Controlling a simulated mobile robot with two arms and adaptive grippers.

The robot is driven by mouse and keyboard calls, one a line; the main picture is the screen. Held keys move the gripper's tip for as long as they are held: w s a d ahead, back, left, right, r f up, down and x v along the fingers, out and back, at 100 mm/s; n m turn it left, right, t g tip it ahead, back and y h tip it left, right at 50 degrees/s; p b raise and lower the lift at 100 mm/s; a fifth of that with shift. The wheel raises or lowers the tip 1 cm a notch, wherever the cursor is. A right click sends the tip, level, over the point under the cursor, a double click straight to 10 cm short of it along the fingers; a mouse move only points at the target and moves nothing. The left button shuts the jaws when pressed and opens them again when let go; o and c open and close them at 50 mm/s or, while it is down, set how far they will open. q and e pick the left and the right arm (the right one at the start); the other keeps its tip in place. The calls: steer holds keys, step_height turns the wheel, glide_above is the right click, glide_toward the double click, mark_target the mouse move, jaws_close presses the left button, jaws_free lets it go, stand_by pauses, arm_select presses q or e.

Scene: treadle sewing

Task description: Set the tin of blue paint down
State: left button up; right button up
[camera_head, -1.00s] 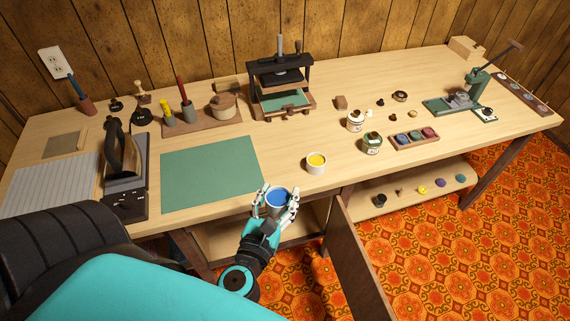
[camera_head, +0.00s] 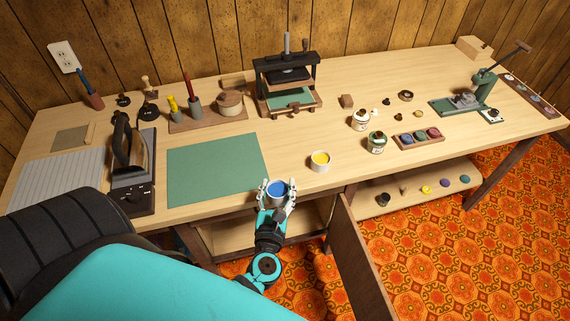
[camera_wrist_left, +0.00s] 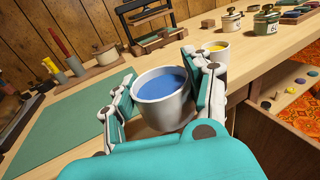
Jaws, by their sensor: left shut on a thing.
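The tin of blue paint (camera_head: 277,191) is a small white-grey open tin with blue paint inside. My left gripper (camera_head: 277,193) is shut on it at the front edge of the table, right of the green mat's near corner. In the left wrist view the tin (camera_wrist_left: 165,105) stands upright between the two fingers (camera_wrist_left: 163,100). I cannot tell whether its base touches the tabletop. A tin of yellow paint (camera_head: 320,160) stands on the table to the right of it. My right gripper is not in view.
The green mat (camera_head: 215,170) lies left of the tin. A press (camera_head: 287,80) stands behind. Jars (camera_head: 377,143) and a tray of coloured pots (camera_head: 418,138) are to the right. Bare tabletop (camera_head: 290,135) lies between mat, press and yellow tin. An open wooden door (camera_head: 360,260) hangs below the edge.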

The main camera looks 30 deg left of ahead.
arm_select(q)
glide_above(285, 173)
steer(key=s, duration=0.1)
steer(key=shift+d+f, duration=0.25)
steer(key=shift+f, duration=0.2)
steer(key=f+b, duration=0.2)
steer(key=w+f, duration=0.1)
steer(key=shift+a+f+b, duration=0.25)
steer(key=shift+f+b, duration=0.05)
steer(key=shift+b, duration=0.1)
steer(key=shift+r, duration=0.2)
steer(key=shift+f, duration=0.2)
steer(key=o, duration=0.9)
steer(key=shift+f, duration=0.1)
steer(key=o, duration=0.5)
steer(key=shift+c, duration=0.2)
